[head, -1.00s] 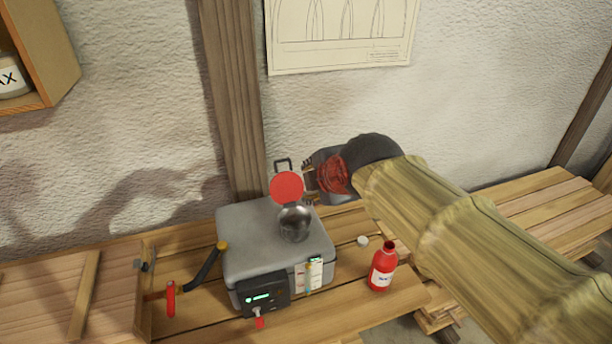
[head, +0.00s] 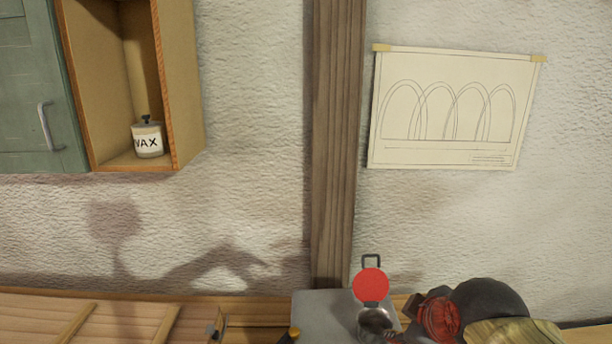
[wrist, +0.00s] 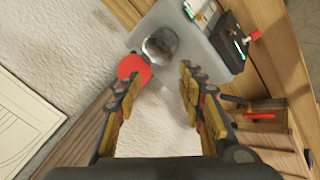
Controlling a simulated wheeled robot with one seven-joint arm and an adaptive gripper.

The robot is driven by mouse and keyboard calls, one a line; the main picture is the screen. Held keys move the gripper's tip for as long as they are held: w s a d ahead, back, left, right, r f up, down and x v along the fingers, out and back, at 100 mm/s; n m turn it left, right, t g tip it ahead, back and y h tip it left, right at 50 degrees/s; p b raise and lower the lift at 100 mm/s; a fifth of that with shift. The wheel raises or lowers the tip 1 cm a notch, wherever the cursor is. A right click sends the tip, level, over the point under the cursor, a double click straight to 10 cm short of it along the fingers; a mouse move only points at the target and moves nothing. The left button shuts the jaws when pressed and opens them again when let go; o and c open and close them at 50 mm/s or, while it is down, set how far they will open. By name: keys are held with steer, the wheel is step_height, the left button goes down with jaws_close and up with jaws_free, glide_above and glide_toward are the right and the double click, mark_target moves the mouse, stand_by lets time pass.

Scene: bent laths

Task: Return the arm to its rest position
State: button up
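My arm (head: 490,300) comes in at the lower right of the head view, ending in a dark wrist and red part beside the grey steam box. My gripper (wrist: 159,88) is open and empty in the wrist view, its two fingers wide apart. The grey box (wrist: 180,15) lies beyond the fingertips, with a round metal filler cup (wrist: 160,45) and a raised red lid (wrist: 134,68). In the head view the red lid (head: 370,285) stands just left of my gripper. I cannot tell whether any finger touches the box.
A wall cabinet (head: 185,80) with a wax jar (head: 148,141) hangs upper left. A wooden post (head: 335,130) and a drawing (head: 445,110) are on the wall behind. The bench (head: 110,315) runs along the bottom. A red-handled tool (wrist: 260,115) lies near the box.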

steer(key=s+f+m+g, duration=0.1)
steer(key=s+f+m, duration=0.2)
steer(key=s+m, duration=0.2)
steer(key=s+f+m+g, duration=0.1)
steer(key=s+f+m, duration=0.2)
steer(key=s, duration=0.7)
steer(key=shift+a+m, duration=0.25)
steer(key=shift+m, duration=0.85)
steer(key=shift+f, duration=0.1)
